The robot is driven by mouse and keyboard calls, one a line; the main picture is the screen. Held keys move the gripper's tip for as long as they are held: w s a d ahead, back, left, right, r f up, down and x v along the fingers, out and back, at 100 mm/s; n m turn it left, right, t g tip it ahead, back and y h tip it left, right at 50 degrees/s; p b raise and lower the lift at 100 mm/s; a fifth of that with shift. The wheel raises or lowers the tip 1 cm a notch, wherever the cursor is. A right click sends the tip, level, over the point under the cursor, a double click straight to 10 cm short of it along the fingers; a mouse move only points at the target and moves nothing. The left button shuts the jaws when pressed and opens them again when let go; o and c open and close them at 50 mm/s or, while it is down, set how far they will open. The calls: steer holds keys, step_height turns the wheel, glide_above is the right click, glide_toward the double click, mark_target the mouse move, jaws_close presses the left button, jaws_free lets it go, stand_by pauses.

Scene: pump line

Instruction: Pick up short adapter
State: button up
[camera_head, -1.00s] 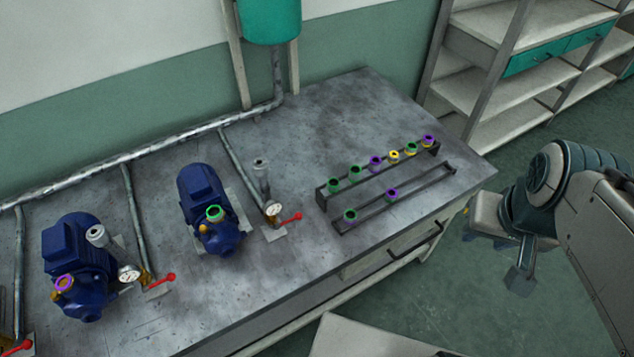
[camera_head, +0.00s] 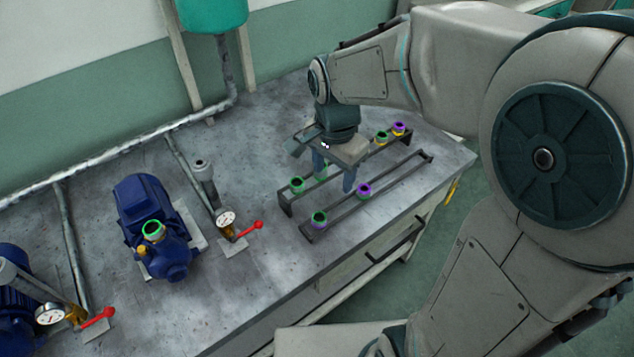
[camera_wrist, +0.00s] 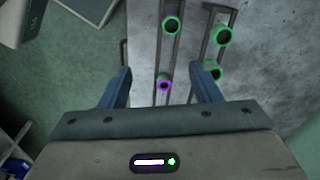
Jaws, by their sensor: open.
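Ring-topped adapters stand in two parallel dark racks on the bench; which are short I cannot tell for sure. The front rack (camera_head: 400,175) holds a green adapter (camera_head: 319,219) and a purple adapter (camera_head: 364,190). The back rack (camera_head: 286,206) shows a green adapter (camera_head: 297,185) at its left and a green (camera_head: 382,138) and a purple one (camera_head: 399,129) at its right; my gripper hides its middle. My gripper (camera_head: 335,173) points down over the racks, open. In the wrist view, the front-rack purple adapter (camera_wrist: 164,86) appears between the open fingers, not visibly gripped.
A blue pump (camera_head: 148,210) with a green ring stands left of the racks. A gauge (camera_head: 226,219) and red-handled valve (camera_head: 250,229) stand between them. A second pump (camera_head: 15,310) is partly in view at the left edge. Bench between valve and racks is clear.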

mark_target(319, 216)
steer(key=f, duration=0.5)
steer(key=w+a+f+m+b, duration=0.1)
steer(key=f, duration=0.5)
steer(key=a+f+m+b, duration=0.1)
steer(key=f, duration=0.5)
steer(key=shift+w+a+f+g, duration=0.15)
steer(key=shift+w+a+g, duration=0.1)
steer(key=shift+w+g, duration=0.1)
steer(key=c, duration=1.1)
